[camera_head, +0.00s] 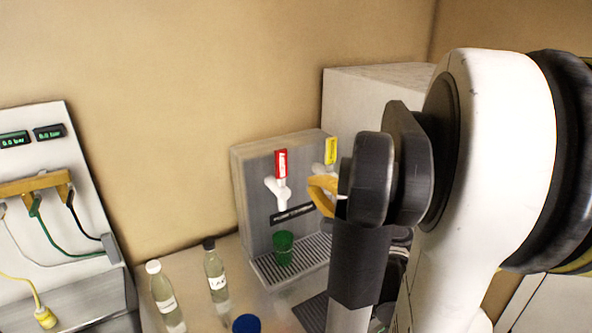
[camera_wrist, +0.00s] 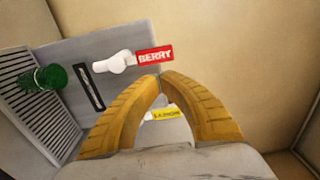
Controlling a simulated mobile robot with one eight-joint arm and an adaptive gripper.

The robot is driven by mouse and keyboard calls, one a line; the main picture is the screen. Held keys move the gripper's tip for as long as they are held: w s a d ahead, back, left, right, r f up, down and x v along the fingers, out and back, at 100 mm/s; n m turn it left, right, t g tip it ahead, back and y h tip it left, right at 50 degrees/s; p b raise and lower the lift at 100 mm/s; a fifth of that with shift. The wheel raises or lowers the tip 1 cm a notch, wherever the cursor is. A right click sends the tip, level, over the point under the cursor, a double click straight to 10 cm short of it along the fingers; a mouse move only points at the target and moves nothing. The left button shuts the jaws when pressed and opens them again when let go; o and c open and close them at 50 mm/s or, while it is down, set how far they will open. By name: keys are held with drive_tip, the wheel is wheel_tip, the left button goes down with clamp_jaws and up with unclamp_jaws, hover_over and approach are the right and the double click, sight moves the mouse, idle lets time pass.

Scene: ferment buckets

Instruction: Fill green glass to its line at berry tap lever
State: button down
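The green glass (camera_head: 283,249) stands on the drip tray below the berry tap, and it also shows in the wrist view (camera_wrist: 45,78). Its fill line and any contents cannot be made out. The berry tap has a white spout and a red lever (camera_head: 281,163), whose BERRY label reads in the wrist view (camera_wrist: 155,60). My gripper (camera_wrist: 161,75) has its yellow fingertips together, with nothing between them. The tips show just beside the red lever in the wrist view; contact cannot be told. In the head view my gripper (camera_head: 318,194) is right of the berry tap.
A second tap with a yellow lever (camera_head: 331,150) is on the same grey dispenser (camera_head: 255,185), right of the berry tap. Two bottles (camera_head: 166,297) (camera_head: 216,282) and a blue lid (camera_head: 246,324) are at front left. A gauge panel (camera_head: 50,180) stands at far left.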

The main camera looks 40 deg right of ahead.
sight(284, 158)
drive_tip(key=b+x, duration=0.1)
drive_tip(key=x, duration=1.2)
drive_tip(key=shift+w, duration=0.35)
drive_tip(key=w+r+g+p, duration=0.1)
drive_tip(key=p, duration=0.1)
drive_tip(key=shift+w+y+p, duration=0.1)
drive_tip(key=shift+y+p, duration=0.2)
drive_tip(key=shift+y, duration=0.1)
drive_tip(key=shift+w+d+g+p, duration=0.2)
drive_tip(key=shift+w+g+p, duration=0.2)
drive_tip(key=shift+g+p, duration=0.25)
drive_tip(key=shift+b+x, duration=0.6)
drive_tip(key=shift+x, duration=0.45)
drive_tip(key=shift+s+f, duration=0.1)
drive_tip(key=shift+f, duration=0.05)
idle(2.4)
